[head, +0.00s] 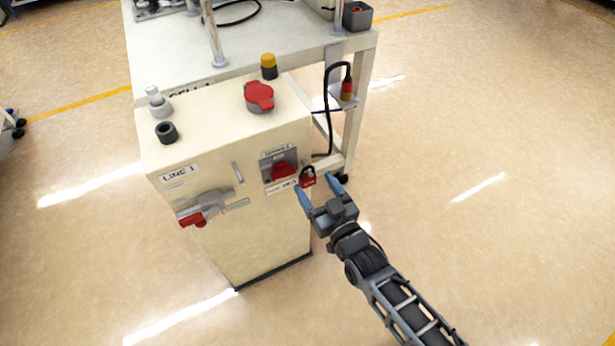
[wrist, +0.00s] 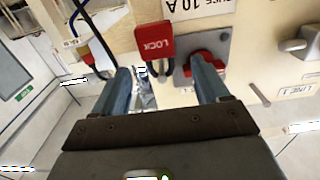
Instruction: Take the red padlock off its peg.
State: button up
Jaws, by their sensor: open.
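The red padlock (head: 308,181) hangs by its dark shackle at the right edge of the cream cabinet's front, right of the red rotary switch (head: 284,170). In the wrist view the padlock (wrist: 154,40), marked LOCK, appears upside down, body above and shackle below. The peg under the shackle is too small to make out. My gripper (head: 315,183) is open and empty, its blue fingers pointing at the cabinet close to the padlock. In the wrist view the gripper (wrist: 160,72) has the padlock showing between and beyond its fingertips; I see no contact.
The cream cabinet (head: 225,222) also carries a grey lever with a red handle (head: 194,220), close to the red switch. A black cable (head: 329,110) hangs behind the padlock, by the bench leg. The floor (head: 480,230) at right is clear.

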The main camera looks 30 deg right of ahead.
jog(key=w, duration=0.3)
jog(key=shift+w, duration=0.2)
jog(key=c, duration=1.2)
